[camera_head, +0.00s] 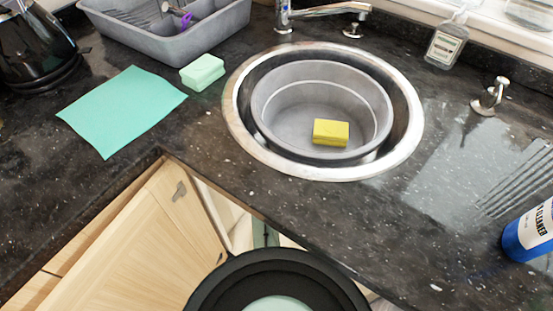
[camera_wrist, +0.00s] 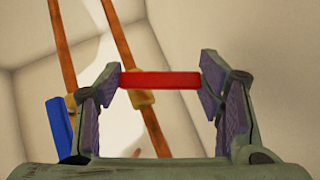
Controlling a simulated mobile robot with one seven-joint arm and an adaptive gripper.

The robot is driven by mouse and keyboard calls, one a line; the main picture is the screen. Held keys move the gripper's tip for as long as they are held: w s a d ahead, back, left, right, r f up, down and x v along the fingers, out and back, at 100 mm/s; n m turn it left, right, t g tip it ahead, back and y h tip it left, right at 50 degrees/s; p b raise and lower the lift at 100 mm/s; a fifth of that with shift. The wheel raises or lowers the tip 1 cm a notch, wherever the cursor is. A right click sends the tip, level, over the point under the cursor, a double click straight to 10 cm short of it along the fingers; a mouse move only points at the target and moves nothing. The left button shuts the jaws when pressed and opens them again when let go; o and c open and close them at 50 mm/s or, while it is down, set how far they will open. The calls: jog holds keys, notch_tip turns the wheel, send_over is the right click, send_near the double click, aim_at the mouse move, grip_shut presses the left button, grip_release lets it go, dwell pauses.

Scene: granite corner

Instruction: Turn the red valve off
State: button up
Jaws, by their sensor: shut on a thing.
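The red valve handle (camera_wrist: 160,79) shows in the wrist view as a short red bar lying crosswise on a brass fitting (camera_wrist: 140,97) of a copper pipe. My gripper (camera_wrist: 160,80) has its two padded fingers at the two ends of the red bar, shut on it. The bar spans the gap between the fingertips. The pipe runs down behind the bar. In the head view the valve is hidden below the counter, and the gripper's fingers cannot be seen there.
A blue handle (camera_wrist: 62,128) on a second copper pipe (camera_wrist: 65,50) is close left of my gripper. Pale cabinet walls surround the pipes. In the head view, the dark counter (camera_head: 330,215) edges the open cabinet, with a wooden door (camera_head: 150,235) at left and the sink (camera_head: 410,130) above.

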jog(key=shift+w+a+f+n+g+h+b, duration=0.1)
jog(key=shift+f+n+g+h+b, duration=0.15)
jog(key=shift+n+g+h+b, duration=0.35)
jog(key=shift+a+f+n+g+h+b, duration=0.1)
jog(key=shift+f+n+g+h+b, duration=0.2)
jog(key=shift+h, duration=0.5)
jog(key=shift+r, duration=0.1)
jog(key=o, duration=1.2)
jog(key=shift+c, duration=0.2)
jog(key=v, duration=1.2)
jog(key=shift+w, duration=0.15)
